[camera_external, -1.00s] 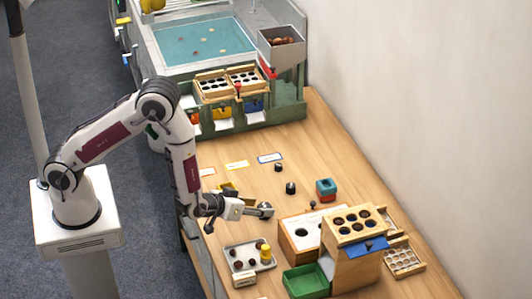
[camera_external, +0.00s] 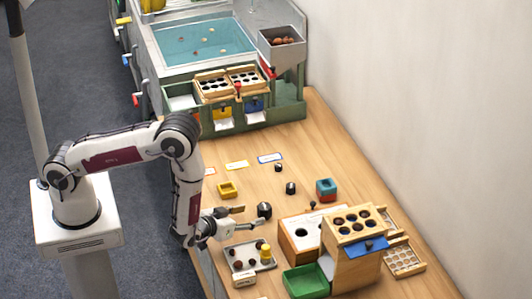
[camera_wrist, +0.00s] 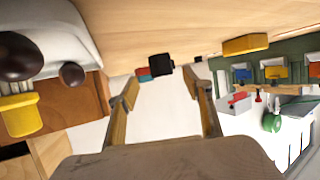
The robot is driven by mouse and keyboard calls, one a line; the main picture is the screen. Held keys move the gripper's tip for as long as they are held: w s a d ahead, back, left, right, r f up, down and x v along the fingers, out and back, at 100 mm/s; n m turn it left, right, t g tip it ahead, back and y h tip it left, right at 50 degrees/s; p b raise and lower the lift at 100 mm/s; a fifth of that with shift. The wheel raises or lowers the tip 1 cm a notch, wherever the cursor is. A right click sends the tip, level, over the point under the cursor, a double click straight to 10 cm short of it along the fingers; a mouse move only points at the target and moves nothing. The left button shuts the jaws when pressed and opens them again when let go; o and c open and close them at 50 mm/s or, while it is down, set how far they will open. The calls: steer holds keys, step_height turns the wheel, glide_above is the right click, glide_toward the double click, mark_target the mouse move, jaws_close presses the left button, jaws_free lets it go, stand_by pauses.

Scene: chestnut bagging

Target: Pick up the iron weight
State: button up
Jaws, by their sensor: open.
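Several black iron weights stand on the wooden table in the external view. The largest, a faceted black iron weight (camera_external: 264,210), is just beyond my gripper (camera_external: 244,218). Smaller black weights (camera_external: 291,188) (camera_external: 278,167) stand farther back. In the wrist view one black weight (camera_wrist: 160,64) shows ahead, between the spread fingertips of my gripper (camera_wrist: 159,82). The gripper is open and empty, low over the table. The fingers appear apart from the weight.
A tray (camera_external: 236,264) with chestnuts and a yellow cylinder (camera_external: 265,254) lies in front of the gripper. A wooden box (camera_external: 298,238), green bin (camera_external: 305,280) and red-teal block (camera_external: 326,188) are to the right.

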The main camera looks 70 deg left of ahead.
mark_target(262, 209)
steer(key=shift+x, duration=1.3)
steer(key=shift+a, duration=0.1)
steer(key=shift+w+a, duration=0.5)
steer(key=shift+w, duration=0.35)
steer(key=shift+w+a, duration=0.45)
steer(key=shift+w, duration=0.4)
steer(key=shift+x, duration=0.75)
steer(key=shift+f, duration=0.1)
steer(key=shift+d, duration=0.1)
jaws_close()
